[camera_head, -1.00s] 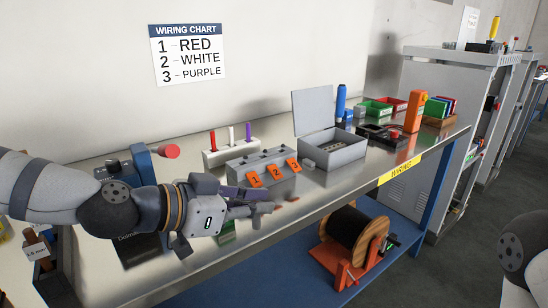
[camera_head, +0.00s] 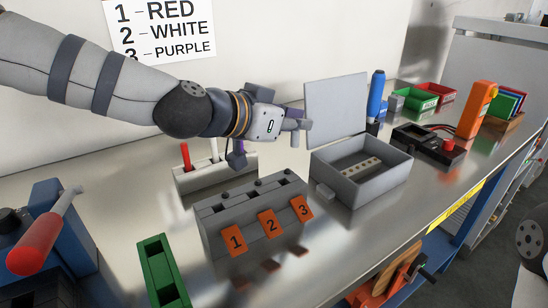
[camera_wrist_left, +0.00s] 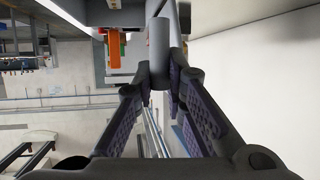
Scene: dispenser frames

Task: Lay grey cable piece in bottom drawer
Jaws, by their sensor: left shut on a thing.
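My left gripper (camera_head: 298,126) is raised over the workbench, left of the open grey lid of a box. In the left wrist view its fingertips (camera_wrist_left: 160,82) are shut on a short, plain grey cylinder (camera_wrist_left: 158,50), which looks like the grey cable piece. In the head view the piece is small and hard to tell from the fingers. No bottom drawer can be made out in either view. My right gripper is not in view.
A grey block (camera_head: 255,215) labelled 1, 2, 3 stands in front of a white holder (camera_head: 188,182) with coloured sticks. The open grey box (camera_head: 380,185) holds a perforated strip. A red-handled lever (camera_head: 38,245) and green block (camera_head: 162,275) are at left. Bins and tools stand at right.

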